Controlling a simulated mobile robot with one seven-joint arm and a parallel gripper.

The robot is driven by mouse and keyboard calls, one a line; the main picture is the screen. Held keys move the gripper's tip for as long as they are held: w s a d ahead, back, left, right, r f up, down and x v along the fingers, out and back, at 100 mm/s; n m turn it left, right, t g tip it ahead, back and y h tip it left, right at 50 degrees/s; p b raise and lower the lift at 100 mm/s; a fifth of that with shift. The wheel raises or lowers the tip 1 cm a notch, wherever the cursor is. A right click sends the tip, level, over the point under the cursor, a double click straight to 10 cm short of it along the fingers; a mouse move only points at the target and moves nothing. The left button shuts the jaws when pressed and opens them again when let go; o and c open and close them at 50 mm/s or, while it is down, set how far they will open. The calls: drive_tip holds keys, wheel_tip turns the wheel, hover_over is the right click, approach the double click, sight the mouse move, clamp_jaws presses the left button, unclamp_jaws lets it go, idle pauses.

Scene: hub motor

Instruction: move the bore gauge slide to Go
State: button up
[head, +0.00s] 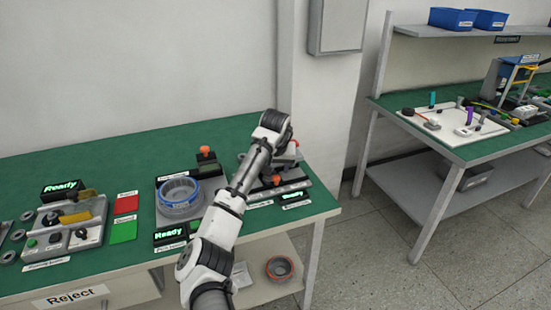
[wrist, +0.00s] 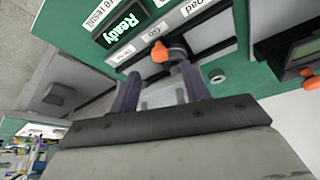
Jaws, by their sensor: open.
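The bore gauge station (head: 292,187) stands at the right end of the green bench, partly hidden behind my arm. Its orange slide knob (head: 276,180) shows at the front. In the wrist view the orange knob (wrist: 159,52) is beside the white "Go" label (wrist: 155,30), and the "Load" label (wrist: 195,7) is farther right. My gripper (wrist: 161,70) is open, its two dark fingers pointing toward the gauge. The knob shows just beyond the fingertips, roughly between them; contact cannot be told. In the head view my arm hides most of the gripper.
A "Ready" display (wrist: 122,22) is left of the labels. A second station with a blue ring (head: 179,195) and an orange-topped post (head: 205,151) stands left of my arm. Red (head: 126,204) and green (head: 123,230) pads lie farther left. A reject shelf (head: 70,298) is below.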

drive_tip(key=b+v, duration=0.1)
drive_tip(key=v, duration=0.7)
drive_tip(key=shift+r+b, duration=0.15)
drive_tip(key=shift+b, duration=0.15)
